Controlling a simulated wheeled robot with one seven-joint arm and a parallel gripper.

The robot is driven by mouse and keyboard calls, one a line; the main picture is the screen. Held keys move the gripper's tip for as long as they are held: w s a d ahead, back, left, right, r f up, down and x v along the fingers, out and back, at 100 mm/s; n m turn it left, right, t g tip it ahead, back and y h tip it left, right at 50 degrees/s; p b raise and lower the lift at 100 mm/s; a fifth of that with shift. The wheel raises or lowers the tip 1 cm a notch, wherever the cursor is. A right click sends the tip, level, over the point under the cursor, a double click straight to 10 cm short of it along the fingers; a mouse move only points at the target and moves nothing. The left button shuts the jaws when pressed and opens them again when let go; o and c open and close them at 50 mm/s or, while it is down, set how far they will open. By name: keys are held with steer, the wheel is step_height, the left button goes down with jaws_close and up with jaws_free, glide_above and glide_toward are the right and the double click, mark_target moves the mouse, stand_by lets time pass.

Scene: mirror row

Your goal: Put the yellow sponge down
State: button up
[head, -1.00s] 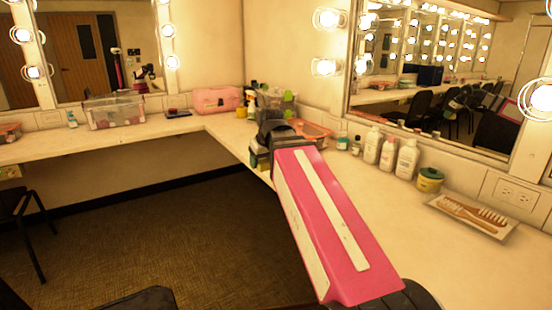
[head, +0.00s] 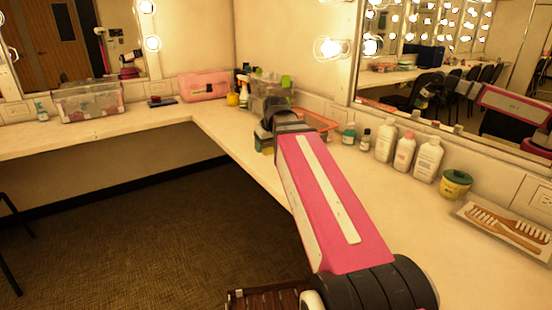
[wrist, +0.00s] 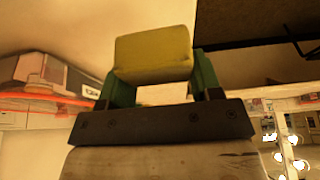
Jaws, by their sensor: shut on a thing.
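The yellow sponge (wrist: 153,55) is between the green fingers of my gripper (wrist: 160,76) in the wrist view, and the fingers are shut on it. In the head view, my gripper (head: 265,138) is at the far end of my pink arm, by the inner edge of the counter (head: 385,205) near the corner. My wrist hides most of the gripper and the sponge there. I cannot tell how high the sponge is above the counter.
A clear bin (head: 268,92), a spray bottle (head: 243,92) and an orange-rimmed tray (head: 318,120) stand near the corner. White bottles (head: 427,160), a yellow jar (head: 455,184) and a comb tray (head: 505,232) line the mirror wall. The right counter's middle is mostly bare.

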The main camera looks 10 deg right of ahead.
steer(key=w+d+f, duration=0.1)
steer(key=d, duration=0.1)
steer(key=w+d+f, duration=0.2)
steer(key=shift+w+d+f, duration=0.1)
steer(key=shift+d+f, duration=0.05)
steer(key=shift+d, duration=0.05)
steer(key=shift+f, duration=2)
steer(key=shift+f, duration=0.1)
steer(key=o, duration=0.9)
steer(key=v, duration=1.2)
steer(key=shift+s, duration=0.2)
